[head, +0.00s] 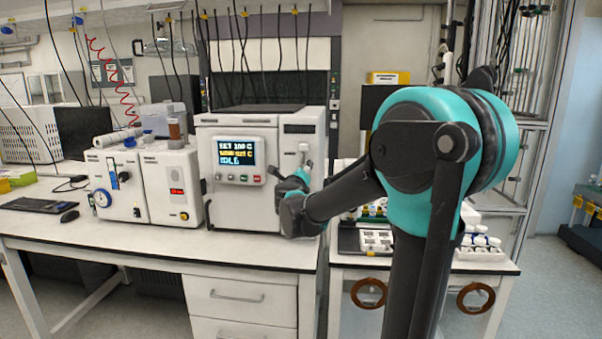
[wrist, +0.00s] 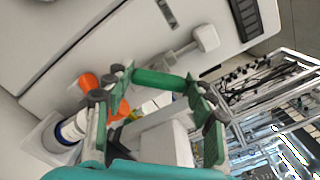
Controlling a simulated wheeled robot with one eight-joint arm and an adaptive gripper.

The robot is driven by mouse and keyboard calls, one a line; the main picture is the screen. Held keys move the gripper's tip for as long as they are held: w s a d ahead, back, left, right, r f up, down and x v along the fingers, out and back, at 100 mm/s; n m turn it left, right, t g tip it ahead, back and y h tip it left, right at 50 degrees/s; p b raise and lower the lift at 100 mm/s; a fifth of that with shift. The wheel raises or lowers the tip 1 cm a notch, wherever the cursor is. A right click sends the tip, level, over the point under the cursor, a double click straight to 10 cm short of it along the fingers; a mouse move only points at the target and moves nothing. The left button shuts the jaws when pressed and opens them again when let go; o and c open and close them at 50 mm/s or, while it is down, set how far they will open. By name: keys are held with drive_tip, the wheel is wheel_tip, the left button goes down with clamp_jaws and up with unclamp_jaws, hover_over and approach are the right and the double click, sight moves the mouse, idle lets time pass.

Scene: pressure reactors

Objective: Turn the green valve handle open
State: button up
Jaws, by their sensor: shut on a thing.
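The green valve handle (wrist: 160,78) is a short green bar, seen in the wrist view in front of a pale machine face. My gripper (wrist: 157,83) has its two green-padded fingers at either end of the bar and is shut on it. In the head view the wrist end of my arm is at the front right of the white reactor (head: 232,205). My own arm hides the handle and the fingers there.
The reactor's display (head: 237,152) reads IDLE. A white lever (wrist: 205,38) is on the machine face beyond the handle. A white and blue instrument (head: 120,185) stands to the left. Orange and white containers (wrist: 72,128) are close to my left finger.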

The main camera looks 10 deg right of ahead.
drive_tip(key=n, duration=0.8)
drive_tip(key=shift+f+n, duration=0.1)
drive_tip(key=shift+n, duration=0.3)
idle(0.3)
drive_tip(key=o, duration=1.2)
drive_tip(key=shift+c, duration=0.2)
drive_tip(key=v, duration=1.2)
